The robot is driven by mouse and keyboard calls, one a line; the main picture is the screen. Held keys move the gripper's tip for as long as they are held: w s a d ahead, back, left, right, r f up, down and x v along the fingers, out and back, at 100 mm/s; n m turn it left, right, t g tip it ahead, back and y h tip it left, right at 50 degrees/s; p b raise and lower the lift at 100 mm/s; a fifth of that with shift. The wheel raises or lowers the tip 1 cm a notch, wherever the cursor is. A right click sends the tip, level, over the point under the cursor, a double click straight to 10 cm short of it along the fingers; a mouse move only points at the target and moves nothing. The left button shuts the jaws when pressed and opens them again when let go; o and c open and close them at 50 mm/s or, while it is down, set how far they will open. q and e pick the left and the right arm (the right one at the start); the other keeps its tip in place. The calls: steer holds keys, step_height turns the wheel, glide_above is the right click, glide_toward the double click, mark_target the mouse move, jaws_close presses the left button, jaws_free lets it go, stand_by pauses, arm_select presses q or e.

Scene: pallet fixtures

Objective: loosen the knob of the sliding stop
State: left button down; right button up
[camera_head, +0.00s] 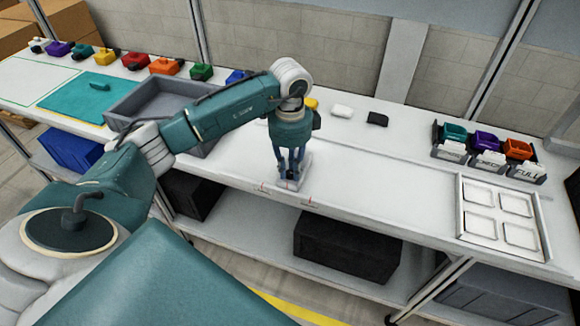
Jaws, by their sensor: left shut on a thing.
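My left arm reaches over the white bench, and my left gripper (290,176) points straight down near the bench's front edge. Its fingers are closed around the knob of the sliding stop, which they hide. A pale grey part of the sliding stop (305,163) shows beside and behind the fingers. Small red marks lie on the bench edge on both sides of the gripper. My right gripper is not in view.
A fixture tray (462,228) with square recesses lies at the right. Labelled bins (485,172) stand behind it. A grey tray (125,106) and a teal mat (92,92) are at the left. Coloured parts line the back edge. The bench right of the gripper is mostly clear.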

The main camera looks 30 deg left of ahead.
mark_target(290, 172)
arm_select(q)
steer(key=shift+n, duration=0.6)
steer(key=shift+r, duration=0.1)
steer(key=c, duration=1.6)
jaws_free()
step_height(290, 172, up, 12)
steer(key=shift+f, duration=0.1)
